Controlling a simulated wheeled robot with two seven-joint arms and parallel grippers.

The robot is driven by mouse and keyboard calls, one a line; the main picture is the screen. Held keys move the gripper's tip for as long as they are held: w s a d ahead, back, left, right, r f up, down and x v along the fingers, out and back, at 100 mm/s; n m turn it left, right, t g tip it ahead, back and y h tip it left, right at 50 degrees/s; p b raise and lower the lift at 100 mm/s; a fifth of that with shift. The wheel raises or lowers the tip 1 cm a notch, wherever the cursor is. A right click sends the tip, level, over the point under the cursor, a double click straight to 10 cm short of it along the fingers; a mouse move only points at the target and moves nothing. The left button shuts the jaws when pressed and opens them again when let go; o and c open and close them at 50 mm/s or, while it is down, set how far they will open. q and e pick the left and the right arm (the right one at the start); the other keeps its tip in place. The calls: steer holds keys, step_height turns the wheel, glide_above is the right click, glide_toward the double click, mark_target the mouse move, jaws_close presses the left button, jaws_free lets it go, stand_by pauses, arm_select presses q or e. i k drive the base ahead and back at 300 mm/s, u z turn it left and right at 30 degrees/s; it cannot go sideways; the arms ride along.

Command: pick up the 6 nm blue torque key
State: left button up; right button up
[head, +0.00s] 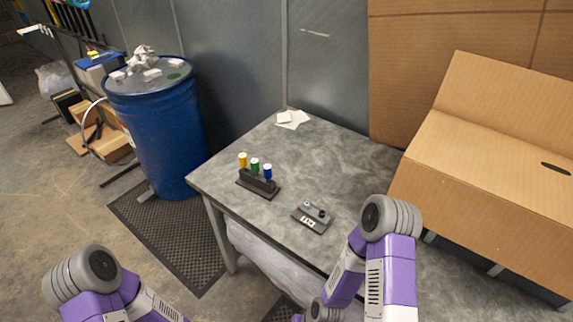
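The blue torque key (267,171) stands upright at the right end of a small dark holder (257,187) on the grey table. A green key (255,165) stands beside it in the middle, and a yellow key (243,160) is at the left end. Any printed value on the keys is too small to read. Parts of both my purple and grey arms show at the bottom of the head view, but neither gripper is visible. No gripper is seen at the keys.
The grey table (330,160) also carries a small dark device (313,216) right of the holder and white papers (292,119) at the back. A blue drum (165,135) stands left. A large cardboard box (480,180) is at the right. The table's middle is clear.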

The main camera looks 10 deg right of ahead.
mark_target(267, 170)
steer(key=u, duration=1.7)
steer(key=i, duration=1.3)
steer(key=z, duration=2.85)
steer(key=i, duration=0.5)
